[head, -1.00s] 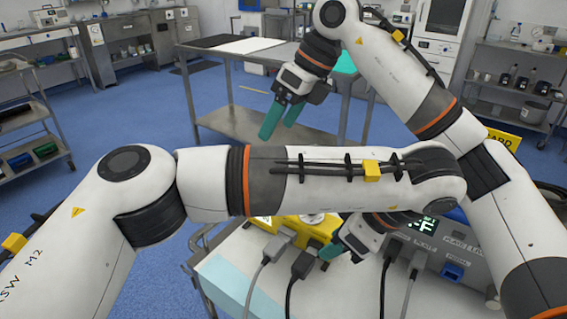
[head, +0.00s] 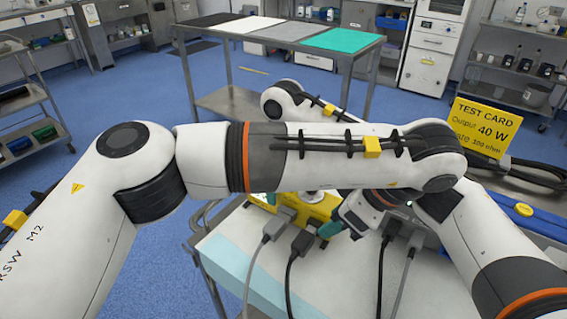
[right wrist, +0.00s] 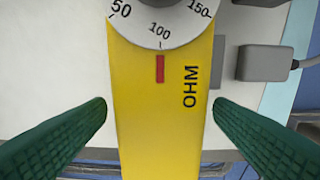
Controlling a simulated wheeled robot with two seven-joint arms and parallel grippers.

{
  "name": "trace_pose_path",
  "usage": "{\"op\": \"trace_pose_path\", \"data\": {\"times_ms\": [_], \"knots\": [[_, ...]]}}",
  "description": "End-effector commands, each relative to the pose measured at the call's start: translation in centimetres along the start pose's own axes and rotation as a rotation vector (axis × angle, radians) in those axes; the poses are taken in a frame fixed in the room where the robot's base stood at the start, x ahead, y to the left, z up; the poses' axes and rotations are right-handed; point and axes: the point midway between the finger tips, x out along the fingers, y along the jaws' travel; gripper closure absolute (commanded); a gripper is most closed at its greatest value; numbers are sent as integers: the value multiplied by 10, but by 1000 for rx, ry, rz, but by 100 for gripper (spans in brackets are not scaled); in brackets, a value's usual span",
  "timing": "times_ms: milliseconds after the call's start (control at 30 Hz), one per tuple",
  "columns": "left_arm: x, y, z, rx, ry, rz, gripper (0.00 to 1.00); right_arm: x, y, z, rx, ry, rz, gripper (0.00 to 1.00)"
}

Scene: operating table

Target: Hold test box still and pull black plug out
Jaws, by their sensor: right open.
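The yellow test box (head: 318,207) lies on the white-topped table, partly hidden under my left arm in the head view. In the right wrist view the test box (right wrist: 160,125) shows its OHM label, red mark and dial. My right gripper (right wrist: 160,104) is open, with one green finger along each side of the box; I cannot tell whether they touch it.
A grey plug (head: 280,221) sits left of the black one, and more cables hang to the right. A yellow test card (head: 482,128) stands at the right. My left arm crosses low over the table. A steel table (head: 277,37) stands behind.

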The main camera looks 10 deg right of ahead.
Motion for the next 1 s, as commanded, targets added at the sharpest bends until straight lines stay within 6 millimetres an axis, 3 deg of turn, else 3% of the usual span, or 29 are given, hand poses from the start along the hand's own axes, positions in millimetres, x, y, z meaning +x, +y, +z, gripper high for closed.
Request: {"op": "trace_pose_path", "data": {"times_ms": [200,500,833,867,1000], "knots": [[0,0,0,0,0,0,64,17,0,0,-1,1,0,24],[0,0,0,0,0,0,64,20,0,0,-1,1,0,24],[0,0,0,0,0,0,64,19,0,0,-1,1,0,76],[0,0,0,0,0,0,64,19,0,0,-1,1,0,51],[0,0,0,0,0,0,64,19,0,0,-1,1,0,74]]}}
